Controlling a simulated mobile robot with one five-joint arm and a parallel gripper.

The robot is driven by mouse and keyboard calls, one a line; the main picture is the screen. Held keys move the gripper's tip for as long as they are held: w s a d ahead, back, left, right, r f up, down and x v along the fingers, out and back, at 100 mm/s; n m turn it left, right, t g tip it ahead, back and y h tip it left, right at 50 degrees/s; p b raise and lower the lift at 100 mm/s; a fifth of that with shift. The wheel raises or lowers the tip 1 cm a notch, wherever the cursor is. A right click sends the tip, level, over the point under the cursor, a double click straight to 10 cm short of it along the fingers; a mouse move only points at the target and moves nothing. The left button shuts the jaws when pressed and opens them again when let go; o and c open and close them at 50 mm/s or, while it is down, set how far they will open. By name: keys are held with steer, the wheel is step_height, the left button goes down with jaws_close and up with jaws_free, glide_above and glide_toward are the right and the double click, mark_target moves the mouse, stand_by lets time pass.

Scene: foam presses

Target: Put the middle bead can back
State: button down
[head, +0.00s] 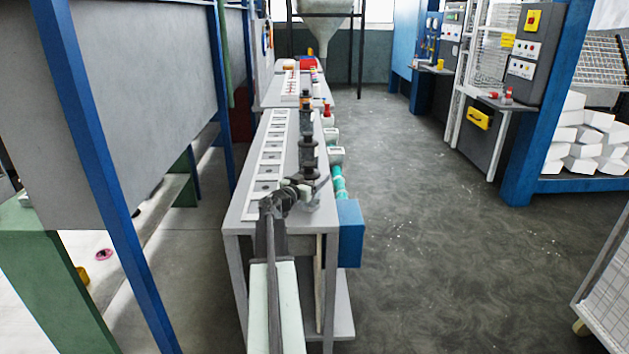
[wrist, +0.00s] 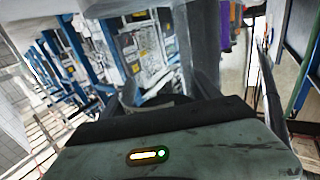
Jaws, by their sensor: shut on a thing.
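My arm reaches over the near end of the grey bench in the head view. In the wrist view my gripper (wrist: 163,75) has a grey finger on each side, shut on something. Only a dark curved edge shows between the fingers, so I take it to be the bead can but cannot see its shape or label. In the head view several dark rounded shapes (head: 306,135) line up above the bench's right side. I cannot tell there which are cans and which are my arm. The gripper's fingertips and the held can are not clear in that view.
The bench (head: 236,214) carries a long white frame (head: 257,177) with square openings. A blue box (head: 348,232) and teal hose (head: 340,186) are at its right side. Blue posts (head: 112,185) stand to the left. The floor to the right is open.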

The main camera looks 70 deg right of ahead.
steer(key=shift+f, duration=0.1)
steer(key=shift+c, duration=0.8)
jaws_free()
steer(key=shift+r, duration=0.3)
steer(key=v, duration=1.2)
steer(key=shift+w+a+f, duration=0.1)
steer(key=shift+f, duration=0.05)
